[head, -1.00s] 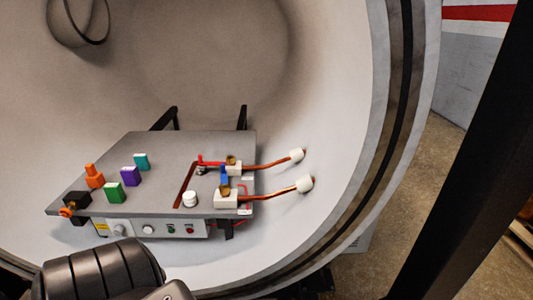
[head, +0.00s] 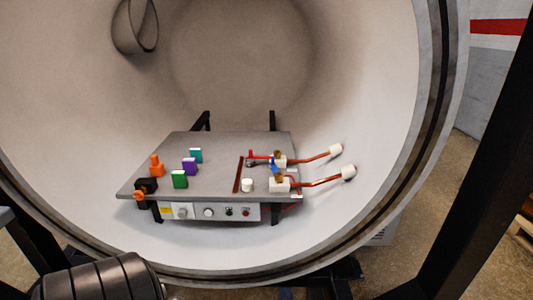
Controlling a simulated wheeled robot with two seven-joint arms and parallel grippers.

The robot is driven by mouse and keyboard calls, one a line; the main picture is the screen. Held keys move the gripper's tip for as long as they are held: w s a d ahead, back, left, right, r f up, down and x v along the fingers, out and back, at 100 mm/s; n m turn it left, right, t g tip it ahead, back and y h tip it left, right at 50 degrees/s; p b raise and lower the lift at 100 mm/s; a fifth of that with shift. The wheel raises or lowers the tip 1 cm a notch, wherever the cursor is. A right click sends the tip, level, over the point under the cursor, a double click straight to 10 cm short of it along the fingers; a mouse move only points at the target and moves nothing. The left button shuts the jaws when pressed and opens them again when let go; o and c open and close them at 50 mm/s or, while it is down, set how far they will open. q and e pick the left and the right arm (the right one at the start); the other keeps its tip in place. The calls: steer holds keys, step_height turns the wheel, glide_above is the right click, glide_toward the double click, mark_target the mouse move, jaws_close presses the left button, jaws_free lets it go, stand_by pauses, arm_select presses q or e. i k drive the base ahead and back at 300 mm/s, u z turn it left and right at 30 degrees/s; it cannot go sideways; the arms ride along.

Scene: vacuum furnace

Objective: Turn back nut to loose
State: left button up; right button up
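Two small brass nuts sit on white blocks at the right side of a grey table inside the round chamber. The back nut (head: 279,155) is on the far block, next to a red part (head: 258,154). The front nut (head: 279,177) is on the near block, beside a blue part (head: 273,165). Copper rods (head: 315,157) run from the blocks to white end pieces on the right. The nuts are too small to tell how tight they are. Neither gripper is in view; only a black ribbed part of my arm shows at the bottom left.
The grey table (head: 215,150) carries orange, purple, green and teal blocks on its left and a white cylinder (head: 247,185) near its front. A control panel (head: 210,212) hangs under its front edge. The chamber's rim (head: 200,277) curves below and right.

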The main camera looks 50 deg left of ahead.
mark_target(278, 153)
steer(key=u, duration=1.1)
